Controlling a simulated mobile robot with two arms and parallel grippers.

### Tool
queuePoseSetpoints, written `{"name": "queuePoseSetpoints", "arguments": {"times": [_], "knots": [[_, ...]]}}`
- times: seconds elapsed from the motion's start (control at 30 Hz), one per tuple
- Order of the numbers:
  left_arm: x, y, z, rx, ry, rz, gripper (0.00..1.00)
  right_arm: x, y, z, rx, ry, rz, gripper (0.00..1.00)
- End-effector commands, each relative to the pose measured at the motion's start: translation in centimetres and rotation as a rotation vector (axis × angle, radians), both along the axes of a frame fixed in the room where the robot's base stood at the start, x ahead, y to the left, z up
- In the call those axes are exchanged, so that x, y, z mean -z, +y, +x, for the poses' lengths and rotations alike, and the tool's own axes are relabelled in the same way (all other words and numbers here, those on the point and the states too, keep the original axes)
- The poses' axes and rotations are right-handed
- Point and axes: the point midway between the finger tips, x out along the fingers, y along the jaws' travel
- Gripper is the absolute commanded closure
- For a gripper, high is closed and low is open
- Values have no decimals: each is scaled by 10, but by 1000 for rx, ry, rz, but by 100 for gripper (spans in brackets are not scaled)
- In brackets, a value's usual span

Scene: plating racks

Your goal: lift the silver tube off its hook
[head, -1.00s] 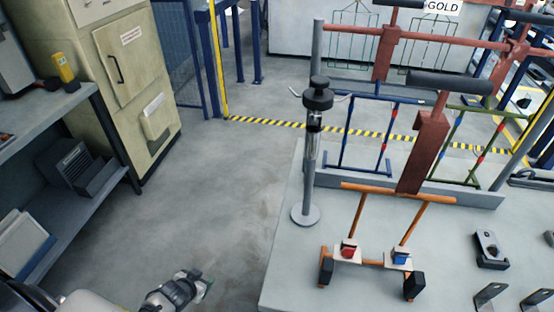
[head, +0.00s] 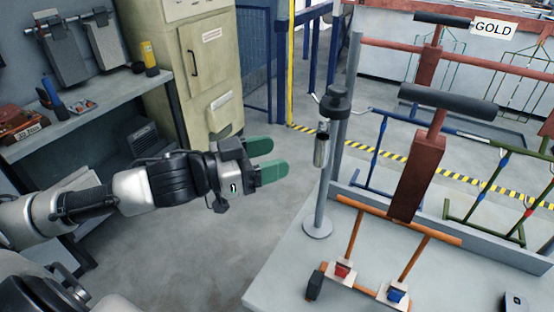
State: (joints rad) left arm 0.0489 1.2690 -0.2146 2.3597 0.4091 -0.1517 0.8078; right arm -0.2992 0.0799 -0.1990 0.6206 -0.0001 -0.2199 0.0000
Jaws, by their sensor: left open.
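The silver tube (head: 321,150) hangs upright beneath a black cap (head: 336,101) on a grey post. The hook (head: 318,99) shows as a thin light prong beside the cap; how the tube sits on it is too small to tell. The post stands on a round base (head: 318,227) on the grey table. My left gripper (head: 273,160) has green fingertips. It is open and empty, to the left of the tube, at about its height in the picture and apart from it. My right gripper is not in view.
An orange rack (head: 399,220) with red and blue clips stands right of the post on the table (head: 262,291). A shelf (head: 85,119) and a beige cabinet (head: 205,62) stand left. The floor between is clear.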

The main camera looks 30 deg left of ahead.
Motion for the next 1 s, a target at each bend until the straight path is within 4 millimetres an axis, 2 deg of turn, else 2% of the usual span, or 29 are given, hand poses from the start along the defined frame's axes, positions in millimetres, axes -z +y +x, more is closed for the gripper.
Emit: {"name": "queuePoseSetpoints", "arguments": {"times": [0.1,0.27,0.4,0.8,1.0], "knots": [[-4,-5,-2,11,-1,-3,39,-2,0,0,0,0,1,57],[-7,-10,7,8,-3,-8,39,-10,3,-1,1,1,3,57],[-8,-22,18,12,-4,-5,39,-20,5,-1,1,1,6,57],[-5,-64,68,10,-1,-3,39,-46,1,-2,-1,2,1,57],[-3,-73,77,10,0,-1,39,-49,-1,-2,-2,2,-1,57]]}}
